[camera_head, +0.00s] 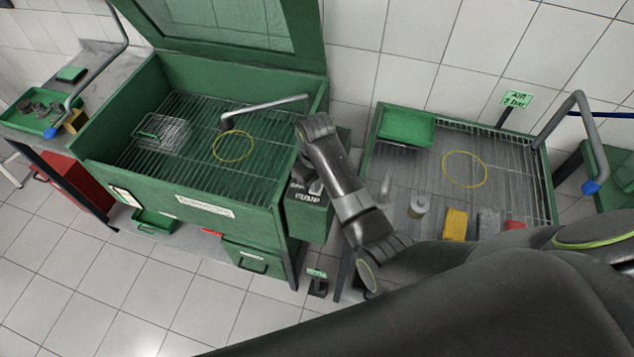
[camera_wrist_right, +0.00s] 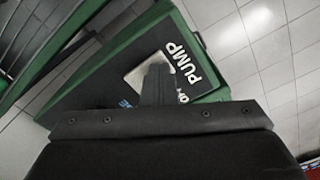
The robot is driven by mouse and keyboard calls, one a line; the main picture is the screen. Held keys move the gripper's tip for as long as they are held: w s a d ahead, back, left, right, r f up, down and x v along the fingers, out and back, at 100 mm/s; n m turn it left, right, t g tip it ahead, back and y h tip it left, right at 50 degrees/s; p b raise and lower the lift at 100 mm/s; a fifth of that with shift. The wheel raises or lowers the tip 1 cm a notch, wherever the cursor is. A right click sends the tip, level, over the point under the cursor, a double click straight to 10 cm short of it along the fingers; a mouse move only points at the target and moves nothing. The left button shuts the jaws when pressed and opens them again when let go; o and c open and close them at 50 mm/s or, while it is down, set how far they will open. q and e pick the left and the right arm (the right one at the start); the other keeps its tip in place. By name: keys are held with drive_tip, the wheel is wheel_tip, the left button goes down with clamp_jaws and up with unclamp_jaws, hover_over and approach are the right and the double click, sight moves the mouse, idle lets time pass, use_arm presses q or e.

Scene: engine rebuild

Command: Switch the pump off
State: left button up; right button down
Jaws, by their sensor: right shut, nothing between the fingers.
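The pump box (camera_head: 308,222) is a green housing with a dark top lettered PUMP, fixed to the right side of the green wash tank (camera_head: 205,170). In the right wrist view the dark pump panel (camera_wrist_right: 215,85) shows white PUMP lettering and a pale metal plate (camera_wrist_right: 136,76). My right gripper (camera_head: 314,188) reaches down over the panel. In the wrist view its shut, empty fingers (camera_wrist_right: 158,82) lie over the plate and part of the smaller lettering. The switch lever is hidden, so its position and any contact cannot be told. My left gripper is not in view.
The tank's raised lid (camera_head: 225,25) stands behind it. A wire basket (camera_head: 162,132) and bent spout (camera_head: 265,107) are in the tank. A grated draining table (camera_head: 400,170) with a green tray (camera_head: 405,127) stands right. A foot pedal (camera_head: 318,287) is on the floor.

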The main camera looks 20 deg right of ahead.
drive_tip(key=shift+w+r+p, duration=0.1)
drive_tip(key=shift+r+p, duration=0.9)
drive_tip(key=shift+r, duration=2.4)
